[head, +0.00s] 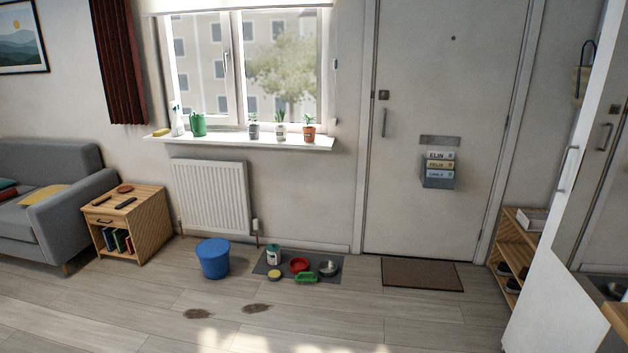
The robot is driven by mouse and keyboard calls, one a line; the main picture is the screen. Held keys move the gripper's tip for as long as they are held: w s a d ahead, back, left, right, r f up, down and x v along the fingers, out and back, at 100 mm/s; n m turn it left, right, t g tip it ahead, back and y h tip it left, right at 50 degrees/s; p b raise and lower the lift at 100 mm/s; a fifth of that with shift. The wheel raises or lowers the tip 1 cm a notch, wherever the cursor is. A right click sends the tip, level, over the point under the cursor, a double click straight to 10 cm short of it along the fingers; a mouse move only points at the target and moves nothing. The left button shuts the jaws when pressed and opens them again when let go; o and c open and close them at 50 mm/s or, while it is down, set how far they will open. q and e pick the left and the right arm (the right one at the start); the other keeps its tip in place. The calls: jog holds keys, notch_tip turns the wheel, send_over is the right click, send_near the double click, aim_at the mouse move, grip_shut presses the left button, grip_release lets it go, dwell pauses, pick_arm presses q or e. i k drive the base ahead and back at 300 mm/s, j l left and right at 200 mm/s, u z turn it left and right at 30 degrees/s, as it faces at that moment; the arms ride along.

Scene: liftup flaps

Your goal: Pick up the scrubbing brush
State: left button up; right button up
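A small green item (306,278), which looks like the scrubbing brush, lies at the front edge of the dark mat (328,258) on the floor below the window. It is too small to make out bristles. A red bowl (299,265) is just behind it and a metal bowl (328,268) is to its right. Neither of my grippers is in view.
A blue bucket (213,258) stands left of the mat. A white and green container (273,254) and a small yellow-topped tin (274,276) are by the mat's left side. Brown stains (197,314) mark the floor in front. A brown doormat (422,274) lies right.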

aim_at(313, 277)
jog(key=i, duration=1.75)
